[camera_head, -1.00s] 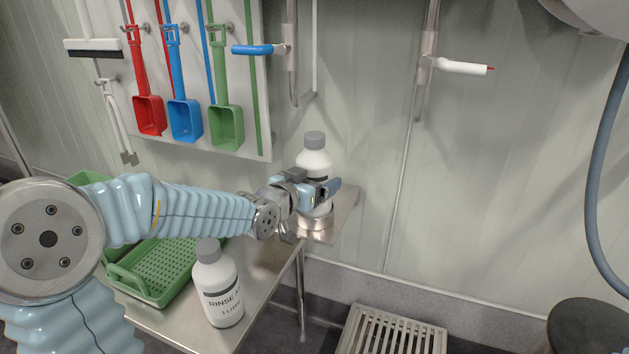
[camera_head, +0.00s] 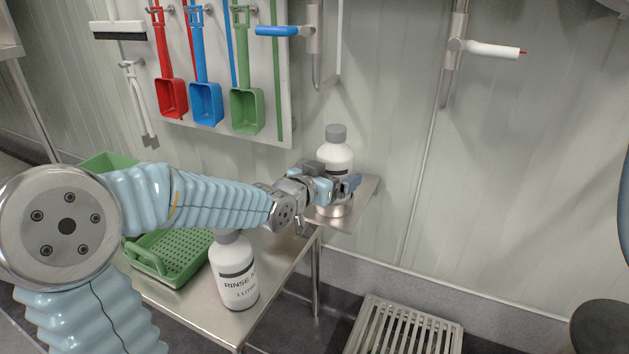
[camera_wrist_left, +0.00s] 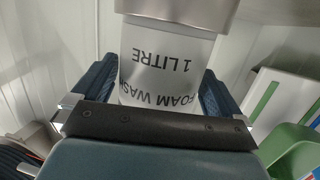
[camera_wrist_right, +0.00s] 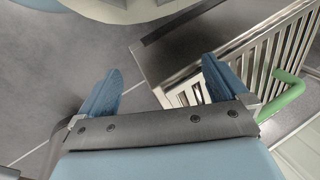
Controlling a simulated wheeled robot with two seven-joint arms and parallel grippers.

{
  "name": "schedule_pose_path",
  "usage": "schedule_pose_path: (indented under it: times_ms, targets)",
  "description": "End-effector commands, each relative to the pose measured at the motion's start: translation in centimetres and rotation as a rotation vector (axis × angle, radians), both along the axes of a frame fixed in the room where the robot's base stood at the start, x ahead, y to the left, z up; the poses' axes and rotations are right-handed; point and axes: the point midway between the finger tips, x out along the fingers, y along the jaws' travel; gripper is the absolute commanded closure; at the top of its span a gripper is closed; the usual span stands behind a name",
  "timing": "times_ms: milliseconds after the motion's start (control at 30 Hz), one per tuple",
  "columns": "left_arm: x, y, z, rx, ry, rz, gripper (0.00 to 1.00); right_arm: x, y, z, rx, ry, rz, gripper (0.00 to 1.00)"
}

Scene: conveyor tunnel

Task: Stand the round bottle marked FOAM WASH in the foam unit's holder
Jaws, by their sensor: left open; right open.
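The white round bottle marked FOAM WASH (camera_head: 336,155) with a grey cap stands upright in the round metal holder (camera_head: 334,210) on the small steel shelf by the wall. Its label shows upside down in the left wrist view (camera_wrist_left: 165,62), where the holder's metal rim (camera_wrist_left: 180,10) surrounds the base. My left gripper (camera_head: 338,187) is open, its blue fingers on either side of the bottle just above the holder. My right gripper (camera_wrist_right: 163,68) is open and empty; it is outside the head view.
A RINSE-marked bottle (camera_head: 235,272) stands on the steel table in front of my left arm. A green crate (camera_head: 170,262) is beside it. Coloured scoops (camera_head: 207,104) hang on the wall board. A slatted grate (camera_head: 405,325) lies low at the bottom right.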

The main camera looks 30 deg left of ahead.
Motion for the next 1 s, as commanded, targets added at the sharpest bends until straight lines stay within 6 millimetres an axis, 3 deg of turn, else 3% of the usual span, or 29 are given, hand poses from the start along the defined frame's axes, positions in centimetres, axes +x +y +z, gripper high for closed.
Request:
schedule_pose_path:
  times_ms: [300, 500, 700, 1000]
  targets:
    - [-7.6, 0.9, 1.9, 0.001, -0.010, 0.003, 0.00, -0.6, -0.3, 0.4, -0.007, 0.017, -0.002, 0.00]
    - [-11.4, 1.3, 2.9, 0.001, -0.013, -0.001, 0.00, -0.4, -0.3, 1.2, -0.007, 0.011, -0.002, 0.00]
    - [-12.9, 1.5, 3.0, 0.000, -0.011, 0.001, 0.00, -0.3, -0.3, 1.5, -0.007, 0.007, -0.002, 0.00]
    - [-12.9, 1.5, 3.0, 0.000, -0.011, 0.000, 0.00, -0.3, -0.3, 1.5, -0.007, 0.006, -0.002, 0.00]
